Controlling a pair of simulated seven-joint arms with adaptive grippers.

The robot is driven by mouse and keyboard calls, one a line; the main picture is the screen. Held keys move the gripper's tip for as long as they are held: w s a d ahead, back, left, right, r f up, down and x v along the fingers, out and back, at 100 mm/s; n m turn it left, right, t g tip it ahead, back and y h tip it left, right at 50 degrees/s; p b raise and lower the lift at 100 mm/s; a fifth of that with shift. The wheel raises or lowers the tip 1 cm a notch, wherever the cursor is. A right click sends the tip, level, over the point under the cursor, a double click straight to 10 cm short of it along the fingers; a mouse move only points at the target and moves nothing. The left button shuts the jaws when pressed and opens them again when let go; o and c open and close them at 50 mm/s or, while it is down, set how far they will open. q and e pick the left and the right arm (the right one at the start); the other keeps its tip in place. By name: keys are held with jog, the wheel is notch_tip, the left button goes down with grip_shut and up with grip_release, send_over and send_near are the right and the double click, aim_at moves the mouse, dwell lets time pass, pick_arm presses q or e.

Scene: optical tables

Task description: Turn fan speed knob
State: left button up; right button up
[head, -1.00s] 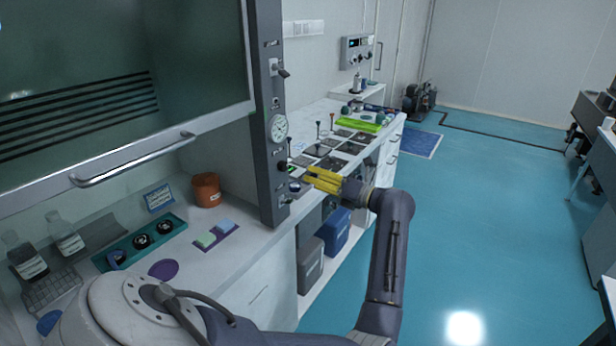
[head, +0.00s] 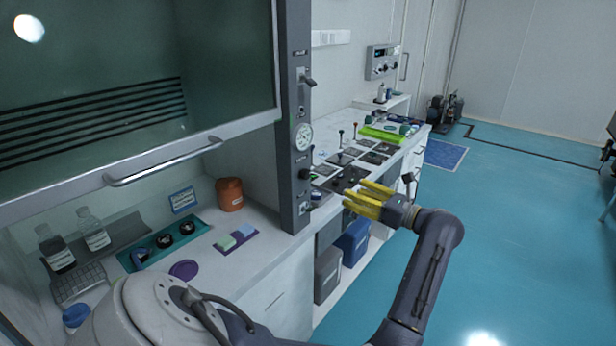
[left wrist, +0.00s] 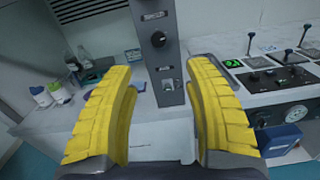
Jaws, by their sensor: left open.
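The fan speed knob appears to be the round black knob (head: 304,174) on the grey post of the fume hood, below a round gauge. Its label is too small to read. It also shows in the left wrist view (left wrist: 158,39), high and near the middle, beyond the fingertips. My left gripper (head: 354,196) has yellow ribbed fingers. It is open and empty, to the right of the post and apart from the knob. In the left wrist view the two fingers (left wrist: 157,68) stand wide apart, with the post between them. My right gripper is not in view.
The post (head: 296,110) also carries a lever switch (head: 308,82), the gauge (head: 303,136) and a socket (left wrist: 169,86). The raised sash handle (head: 165,163) is to the left. An orange pot (head: 229,194) stands inside the hood. Open floor lies to the right.

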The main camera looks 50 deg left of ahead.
aim_at(308, 176)
pick_arm(q)
jog(key=shift+n, duration=0.9)
jog(key=s+a, duration=0.1)
jog(key=a, duration=0.4)
jog(key=s+a, duration=0.1)
jog(key=a, duration=0.5)
jog(key=s+a, duration=0.1)
jog(key=a, duration=0.5)
jog(key=shift+s+f, duration=0.2)
jog(key=shift+s, duration=0.05)
jog(key=shift+c, duration=0.5)
grip_shut()
jog(key=shift+f, duration=0.1)
